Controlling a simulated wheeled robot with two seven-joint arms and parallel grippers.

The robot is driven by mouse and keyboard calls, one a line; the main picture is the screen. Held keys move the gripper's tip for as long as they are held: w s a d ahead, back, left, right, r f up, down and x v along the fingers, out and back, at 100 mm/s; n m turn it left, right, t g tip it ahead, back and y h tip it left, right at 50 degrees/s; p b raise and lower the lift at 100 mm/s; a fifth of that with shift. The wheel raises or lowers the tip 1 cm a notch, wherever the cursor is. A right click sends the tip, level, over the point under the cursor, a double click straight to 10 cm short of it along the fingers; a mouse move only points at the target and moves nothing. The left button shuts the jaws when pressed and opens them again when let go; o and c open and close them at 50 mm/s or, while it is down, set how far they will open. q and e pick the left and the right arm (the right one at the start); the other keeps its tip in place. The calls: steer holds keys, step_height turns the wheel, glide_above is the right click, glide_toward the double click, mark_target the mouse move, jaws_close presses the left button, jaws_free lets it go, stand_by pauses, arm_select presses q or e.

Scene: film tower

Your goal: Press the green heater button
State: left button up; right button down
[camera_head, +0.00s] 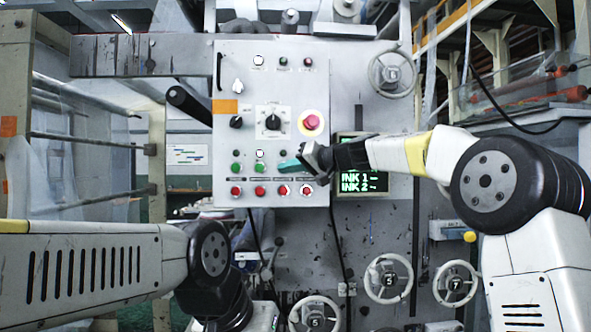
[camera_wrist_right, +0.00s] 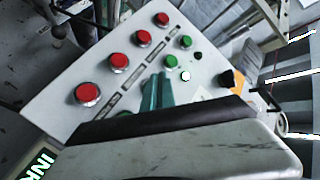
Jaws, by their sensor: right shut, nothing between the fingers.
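The control panel (camera_head: 226,137) stands upright ahead of me. Green buttons sit in a row low on it; two show clearly, the left one (camera_head: 235,168) and one to its right (camera_head: 260,167). Both also show in the right wrist view (camera_wrist_right: 185,42), (camera_wrist_right: 170,61). Labels are too small to read, so I cannot tell which is the heater button. My right gripper (camera_head: 290,165) is shut and empty, its teal fingers pointing left at the right part of that row, hiding what lies behind. In the right wrist view its fingertips (camera_wrist_right: 157,92) are close to the panel; contact is unclear. My left gripper is out of sight.
Several red buttons (camera_head: 259,191) form a row just below the green ones. A display screen (camera_head: 360,183) is beside the panel; handwheels (camera_head: 388,278) are lower right.

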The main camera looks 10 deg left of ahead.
steer(key=shift+w, duration=0.1)
steer(key=shift+w+a, duration=0.1)
steer(key=shift+w, duration=0.2)
steer(key=shift+w+a, duration=0.15)
steer(key=shift+w, duration=0.3)
stand_by(0.7)
stand_by(0.4)
steer(key=shift+s+d, duration=0.25)
steer(key=shift+s, duration=0.6)
steer(key=shift+s+d, duration=0.25)
steer(key=shift+s, duration=0.55)
steer(key=shift+s+d, duration=0.2)
steer(key=shift+s, duration=0.6)
steer(key=shift+s+d, duration=0.25)
steer(key=shift+s, duration=0.55)
